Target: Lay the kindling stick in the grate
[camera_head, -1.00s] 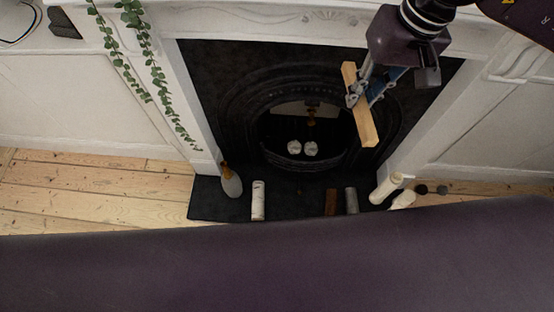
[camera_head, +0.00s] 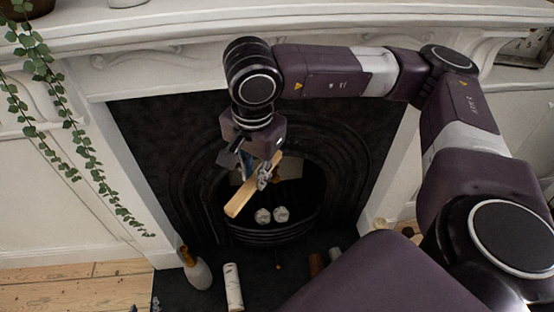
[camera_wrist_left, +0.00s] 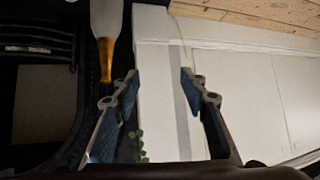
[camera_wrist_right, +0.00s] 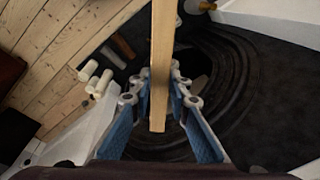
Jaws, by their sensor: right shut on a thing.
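The kindling stick (camera_head: 240,202) is a pale squared wooden bar. My right gripper (camera_head: 262,176) is shut on it and holds it slantwise in front of the fireplace opening. In the right wrist view the stick (camera_wrist_right: 161,40) runs lengthwise between the two fingers (camera_wrist_right: 162,80). The black grate (camera_head: 268,237) is behind and below the stick, with two white round lumps (camera_head: 272,215) in the opening. The stick and arm hide part of the opening. My left gripper (camera_wrist_left: 160,75) is open and empty in the left wrist view, near the white surround.
A brown piece (camera_head: 316,264) and a grey piece (camera_head: 335,254) are farther right. Ivy (camera_head: 75,130) hangs at left. A white mantel (camera_head: 180,50) overhangs.

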